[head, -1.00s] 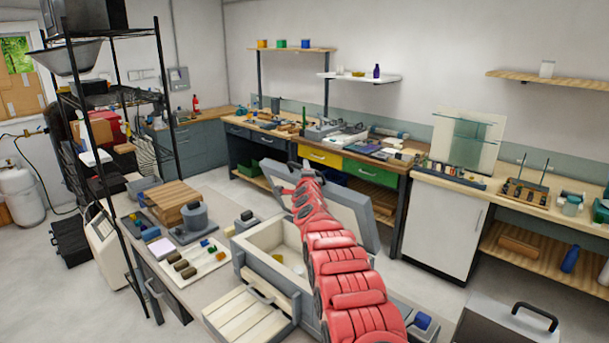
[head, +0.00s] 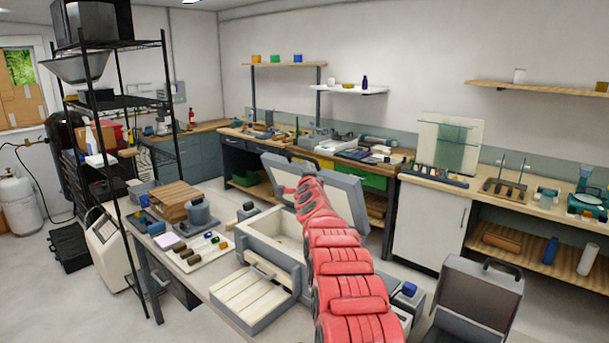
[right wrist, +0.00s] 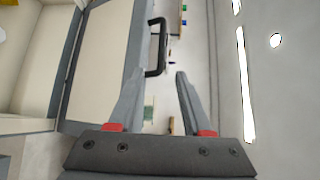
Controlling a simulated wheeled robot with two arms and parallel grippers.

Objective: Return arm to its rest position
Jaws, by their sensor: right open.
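My right arm (head: 345,275) is the red segmented arm that reaches from the bottom of the head view across a grey box-shaped kiln (head: 250,238). Its far end is at the kiln's raised lid (head: 345,195), and its gripper cannot be made out clearly there. In the right wrist view my right gripper (right wrist: 160,78) has its two grey fingers apart with nothing between them. A black handle (right wrist: 156,46) on a pale panel with a grey frame shows just beyond the fingertips, to the left. I cannot tell whether they touch. My left gripper is out of view.
A bench holds a pale tray (head: 212,258) of small pieces and a wooden stack (head: 177,198) left of the kiln. A black wire rack (head: 110,103) stands at left. A grey case (head: 478,295) stands at lower right. Open floor lies before the white cabinet (head: 430,225).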

